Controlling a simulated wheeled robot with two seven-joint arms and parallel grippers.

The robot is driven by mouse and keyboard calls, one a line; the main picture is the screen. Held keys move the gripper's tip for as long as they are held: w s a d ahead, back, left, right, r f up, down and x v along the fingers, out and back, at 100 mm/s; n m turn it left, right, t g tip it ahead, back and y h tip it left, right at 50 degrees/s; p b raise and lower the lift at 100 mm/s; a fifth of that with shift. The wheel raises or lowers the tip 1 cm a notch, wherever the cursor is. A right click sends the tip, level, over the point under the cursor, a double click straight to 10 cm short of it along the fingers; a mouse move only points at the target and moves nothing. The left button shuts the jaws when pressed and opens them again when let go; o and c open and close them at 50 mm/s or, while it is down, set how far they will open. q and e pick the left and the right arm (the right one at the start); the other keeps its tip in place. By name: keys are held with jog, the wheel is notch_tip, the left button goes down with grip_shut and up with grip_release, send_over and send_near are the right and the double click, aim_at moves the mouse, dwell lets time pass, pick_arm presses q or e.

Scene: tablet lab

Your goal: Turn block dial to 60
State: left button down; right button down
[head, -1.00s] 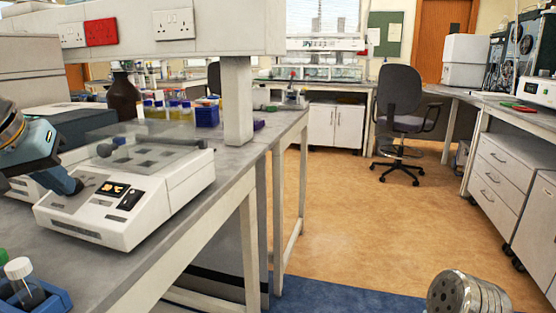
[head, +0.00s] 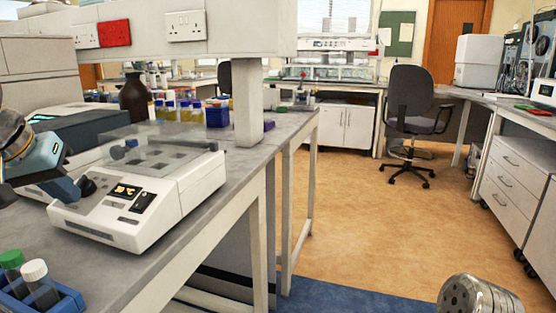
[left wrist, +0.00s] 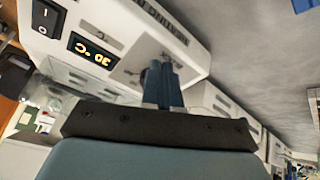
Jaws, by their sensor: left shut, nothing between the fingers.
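The white block heater (head: 140,205) stands on the bench at left, with a clear lid over its block. Its front panel has a small lit display (head: 126,191), which seems to read 30 °C; the display also shows upside down in the left wrist view (left wrist: 91,51). The dark block dial (head: 88,186) is at the panel's left end. My left gripper (head: 78,190) is shut and empty, its fingertips at the dial. In the left wrist view its blue fingers (left wrist: 163,86) point at the panel and hide most of the dial; contact is unclear.
A blue rack (head: 40,300) with capped tubes stands in front of the heater. A brown bottle (head: 133,101) and small bottles stand behind it. A shelf post (head: 248,105) rises at the bench's right side. The floor to the right is open, with an office chair (head: 410,105) farther back.

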pick_arm(q)
jog(key=shift+a+r, duration=0.2)
jog(key=shift+a, duration=0.15)
jog(key=shift+a+p, duration=0.2)
jog(key=shift+p, duration=0.15)
jog(key=shift+d, duration=0.1)
jog(key=shift+s+f, duration=0.1)
jog(key=shift+s, duration=0.25)
jog(key=r, duration=0.1)
jog(key=s+r, duration=0.1)
jog(key=r, duration=0.1)
jog(key=s+r, duration=0.1)
jog(key=r, duration=0.1)
jog(key=shift+a+r, duration=0.25)
jog(key=shift+a, duration=0.15)
